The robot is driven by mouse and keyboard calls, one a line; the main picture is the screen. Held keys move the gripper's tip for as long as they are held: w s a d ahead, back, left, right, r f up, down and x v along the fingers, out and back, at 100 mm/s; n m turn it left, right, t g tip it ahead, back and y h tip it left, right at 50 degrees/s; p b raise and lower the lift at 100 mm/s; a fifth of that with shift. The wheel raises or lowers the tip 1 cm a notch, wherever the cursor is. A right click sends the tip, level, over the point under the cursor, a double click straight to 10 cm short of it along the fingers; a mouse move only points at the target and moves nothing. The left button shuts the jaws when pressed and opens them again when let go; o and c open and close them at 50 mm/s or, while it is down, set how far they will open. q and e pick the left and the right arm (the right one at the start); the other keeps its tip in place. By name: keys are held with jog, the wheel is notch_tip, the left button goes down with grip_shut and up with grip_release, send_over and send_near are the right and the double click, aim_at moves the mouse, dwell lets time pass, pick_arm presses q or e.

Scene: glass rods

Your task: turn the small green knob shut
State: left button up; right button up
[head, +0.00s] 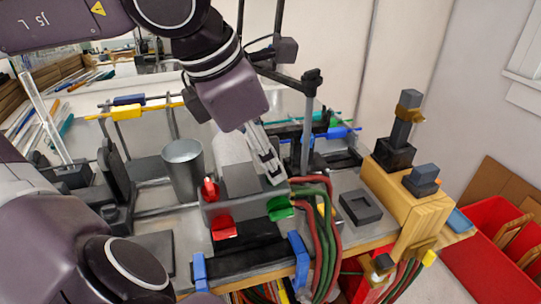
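The small green knob (281,208) is on the right part of the front of the grey burner block, just left of a bundle of red and green hoses. My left gripper (272,176) reaches down from the top, with its pale fingers above and slightly left of the green knob. The fingertips look apart from the knob. The fingers look close together and overlap in this view, so I cannot tell whether they are open or shut. No object shows clearly between them. My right gripper is not in view.
Two red knobs (223,227) are to the left of the green one. A metal cup (183,168) stands behind left. Hoses (325,225) hang over the front edge at right. A wooden block (408,203) with dark fittings and a red bin (500,240) are farther right.

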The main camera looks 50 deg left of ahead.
pick_arm(q)
jog(key=shift+x, duration=1.1)
jog(key=shift+w+f, duration=0.1)
jog(key=shift+c, duration=1.4)
jog(key=shift+a, duration=0.1)
jog(key=c, duration=0.7)
grip_shut()
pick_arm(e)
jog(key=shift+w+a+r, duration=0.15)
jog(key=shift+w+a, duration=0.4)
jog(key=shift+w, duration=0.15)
